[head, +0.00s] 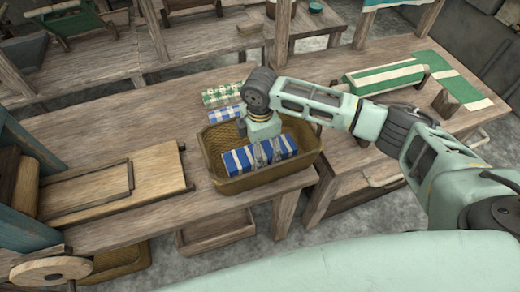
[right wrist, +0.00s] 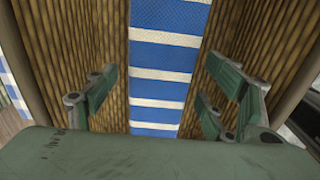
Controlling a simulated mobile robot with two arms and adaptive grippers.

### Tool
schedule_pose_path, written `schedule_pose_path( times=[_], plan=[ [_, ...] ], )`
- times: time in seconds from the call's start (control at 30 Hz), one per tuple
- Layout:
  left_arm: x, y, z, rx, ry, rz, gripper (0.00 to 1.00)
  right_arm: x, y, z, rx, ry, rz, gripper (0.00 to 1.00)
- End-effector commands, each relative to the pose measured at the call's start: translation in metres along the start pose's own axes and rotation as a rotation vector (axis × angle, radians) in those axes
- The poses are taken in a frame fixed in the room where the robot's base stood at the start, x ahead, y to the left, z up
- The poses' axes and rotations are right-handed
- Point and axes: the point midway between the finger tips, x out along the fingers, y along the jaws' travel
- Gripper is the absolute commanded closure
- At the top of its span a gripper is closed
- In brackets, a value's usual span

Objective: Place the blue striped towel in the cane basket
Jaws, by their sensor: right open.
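The blue striped towel (head: 238,160), blue with white bands, lies inside the cane basket (head: 232,184) on the wooden bench. It also shows in the right wrist view (right wrist: 166,55) as a long strip between the ribbed basket walls (right wrist: 70,50). My left gripper is not in view.
A blue checked cloth (head: 207,113) and a green checked cloth (head: 220,95) lie on the bench behind the basket. Green striped cloth (head: 385,77) lies on the right. A wooden post (head: 283,35) rises behind my arm.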

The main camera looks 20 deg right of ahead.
Motion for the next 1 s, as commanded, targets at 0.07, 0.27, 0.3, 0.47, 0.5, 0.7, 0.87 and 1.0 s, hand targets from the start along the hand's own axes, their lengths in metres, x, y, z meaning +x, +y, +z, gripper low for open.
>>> schedule_pose_path(
  times=[0.07, 0.27, 0.3, 0.47, 0.5, 0.7, 0.87, 1.0],
  plan=[
    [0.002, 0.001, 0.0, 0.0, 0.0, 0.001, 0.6, -0.015, 0.001, 0.0, -0.002, 0.001, 0.005, 0.24],
    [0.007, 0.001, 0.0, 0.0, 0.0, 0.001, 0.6, -0.059, 0.001, 0.0, -0.001, 0.002, 0.005, 0.24],
    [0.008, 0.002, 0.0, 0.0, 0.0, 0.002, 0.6, -0.067, 0.001, 0.0, -0.002, 0.001, 0.006, 0.24],
    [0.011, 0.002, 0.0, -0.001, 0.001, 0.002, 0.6, -0.094, 0.001, -0.001, -0.001, 0.001, 0.003, 0.24],
    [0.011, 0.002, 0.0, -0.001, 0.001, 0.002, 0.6, -0.099, 0.001, -0.001, -0.001, 0.001, 0.002, 0.24],
    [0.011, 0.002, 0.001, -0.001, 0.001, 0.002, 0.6, -0.111, 0.0, 0.0, 0.0, 0.0, 0.0, 0.24],
    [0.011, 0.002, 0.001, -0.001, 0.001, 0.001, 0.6, -0.111, 0.0, 0.0, 0.0, 0.0, 0.0, 0.24],
    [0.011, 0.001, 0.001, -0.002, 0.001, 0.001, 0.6, -0.111, 0.0, 0.0, 0.0, 0.001, 0.0, 0.24]
  ],
)
